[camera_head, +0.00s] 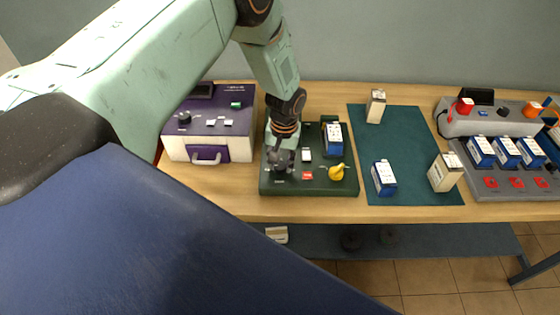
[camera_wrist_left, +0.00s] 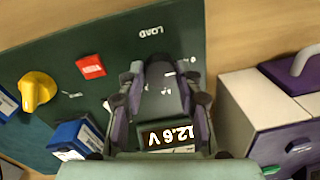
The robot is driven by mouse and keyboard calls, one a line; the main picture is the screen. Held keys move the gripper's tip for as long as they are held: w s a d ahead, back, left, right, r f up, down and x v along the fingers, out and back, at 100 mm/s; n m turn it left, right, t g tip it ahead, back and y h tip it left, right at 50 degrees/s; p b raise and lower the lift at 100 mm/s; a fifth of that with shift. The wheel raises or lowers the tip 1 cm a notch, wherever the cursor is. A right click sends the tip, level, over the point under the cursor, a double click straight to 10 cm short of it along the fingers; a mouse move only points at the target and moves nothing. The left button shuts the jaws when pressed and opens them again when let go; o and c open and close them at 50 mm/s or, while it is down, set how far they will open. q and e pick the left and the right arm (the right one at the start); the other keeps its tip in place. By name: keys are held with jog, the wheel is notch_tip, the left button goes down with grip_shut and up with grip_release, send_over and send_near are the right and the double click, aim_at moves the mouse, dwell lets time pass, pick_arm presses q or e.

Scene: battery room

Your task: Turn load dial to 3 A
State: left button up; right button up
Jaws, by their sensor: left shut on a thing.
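The dark green tester panel (camera_head: 318,188) lies on the table in the head view. My left gripper (camera_head: 280,165) reaches down onto its front left corner. In the left wrist view my left gripper (camera_wrist_left: 160,80) is shut on the dark load dial (camera_wrist_left: 158,72), beside the printed word LOAD. The fingers cover much of the dial, and its pointer setting cannot be read. A yellow knob (camera_head: 337,172) and a red switch (camera_head: 307,176) sit on the same panel. My right gripper is not in view.
A blue-and-white battery (camera_head: 334,140) stands on the tester's back right. A purple-and-white case (camera_head: 180,146) stands to the left. A green mat (camera_head: 404,132) with several batteries lies to the right, then a grey charger (camera_head: 505,187) with blue batteries.

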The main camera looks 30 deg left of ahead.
pick_arm(q)
jog(key=shift+c, duration=0.9)
